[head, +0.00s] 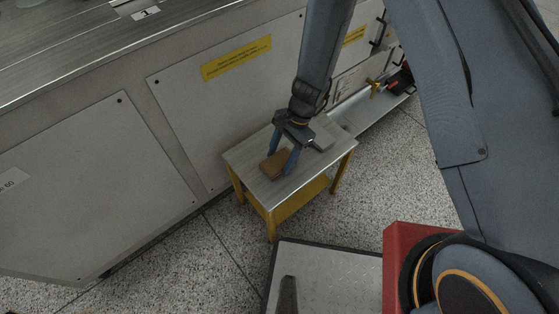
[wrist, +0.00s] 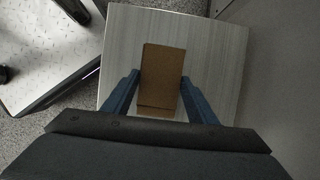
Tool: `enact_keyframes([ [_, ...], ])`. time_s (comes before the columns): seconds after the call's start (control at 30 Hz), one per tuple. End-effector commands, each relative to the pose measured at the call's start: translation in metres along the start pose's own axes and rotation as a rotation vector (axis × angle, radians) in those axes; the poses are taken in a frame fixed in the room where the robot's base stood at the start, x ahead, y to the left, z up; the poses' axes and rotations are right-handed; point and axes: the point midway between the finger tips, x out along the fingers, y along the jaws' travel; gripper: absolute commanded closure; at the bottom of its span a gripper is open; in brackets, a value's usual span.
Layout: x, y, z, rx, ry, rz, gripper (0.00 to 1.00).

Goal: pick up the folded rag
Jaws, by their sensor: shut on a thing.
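The folded rag (head: 272,166) is a brown, flat rectangular bundle at the small table with a pale top (head: 246,151). My gripper (head: 281,160) reaches down from above, with one blue finger on each side of the rag, and is shut on it. In the wrist view the rag (wrist: 162,72) lies lengthwise between the two fingertips (wrist: 160,80), over the pale tabletop (wrist: 218,55). I cannot tell whether the rag rests on the top or is slightly raised.
A large grey cabinet (head: 170,125) with yellow labels stands right behind the table. A low shelf (head: 372,110) with tools is at the right. Speckled floor (head: 232,240) lies open in front.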

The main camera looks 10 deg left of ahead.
Motion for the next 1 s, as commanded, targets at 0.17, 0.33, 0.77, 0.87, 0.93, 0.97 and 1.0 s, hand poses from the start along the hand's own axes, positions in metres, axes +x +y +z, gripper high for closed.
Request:
enact_keyframes([
  [0.17, -0.009, 0.000, 0.004, 0.000, 0.001, -0.001, 0.73],
  [0.33, -0.038, -0.001, 0.015, -0.002, 0.001, -0.003, 0.73],
  [0.77, -0.095, 0.000, 0.039, 0.000, 0.000, -0.001, 0.73],
  [0.87, -0.098, 0.000, 0.040, 0.001, 0.000, -0.001, 0.73],
  [0.93, -0.098, 0.000, 0.040, 0.001, 0.000, 0.000, 0.73],
  [0.97, -0.098, 0.000, 0.040, 0.001, 0.000, 0.000, 0.73],
  [1.0, -0.097, 0.000, 0.040, 0.001, 0.000, 0.000, 0.73],
])
